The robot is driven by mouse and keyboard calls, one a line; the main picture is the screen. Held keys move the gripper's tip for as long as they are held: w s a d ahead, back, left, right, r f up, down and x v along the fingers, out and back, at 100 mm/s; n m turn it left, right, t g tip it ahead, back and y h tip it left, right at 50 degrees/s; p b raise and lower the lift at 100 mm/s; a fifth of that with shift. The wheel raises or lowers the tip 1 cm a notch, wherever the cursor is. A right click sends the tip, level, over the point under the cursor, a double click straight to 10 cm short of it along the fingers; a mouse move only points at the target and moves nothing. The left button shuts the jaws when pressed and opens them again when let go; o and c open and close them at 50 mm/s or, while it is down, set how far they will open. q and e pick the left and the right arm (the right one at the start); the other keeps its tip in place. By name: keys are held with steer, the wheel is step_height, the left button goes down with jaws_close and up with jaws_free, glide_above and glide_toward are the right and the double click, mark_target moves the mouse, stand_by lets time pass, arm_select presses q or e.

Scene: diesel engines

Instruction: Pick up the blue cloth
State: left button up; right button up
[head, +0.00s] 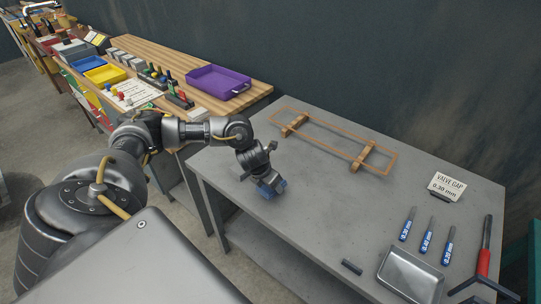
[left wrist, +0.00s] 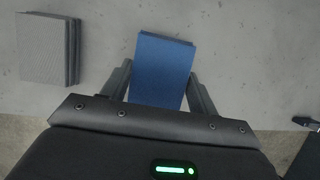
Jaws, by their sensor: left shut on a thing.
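The blue cloth (left wrist: 162,62) is a folded, flat rectangle between the two dark fingers of my left gripper (left wrist: 158,84) in the left wrist view. The fingers are shut on its two sides, and its far end sticks out past them. In the head view, my left gripper (head: 265,181) points down at the left front part of the grey table, with the blue cloth (head: 270,189) showing at its tips. I cannot tell whether the cloth touches the tabletop.
A grey folded stack (left wrist: 44,48) lies left of the cloth in the wrist view. A wooden rack (head: 335,140), blue-labelled tools (head: 427,235), a metal tray (head: 411,275) and a red-handled tool (head: 486,245) are further right.

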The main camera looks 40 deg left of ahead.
arm_select(q)
steer(key=s+r, duration=1)
steer(key=s, duration=0.4)
steer(key=shift+a+r+b, duration=0.2)
steer(key=shift+a+b, duration=0.15)
arm_select(e)
steer(key=shift+d+f, duration=0.1)
steer(key=shift+f, duration=0.65)
arm_select(q)
steer(key=o, duration=0.4)
steer(key=shift+c, duration=1.6)
steer(key=shift+w+d, duration=0.1)
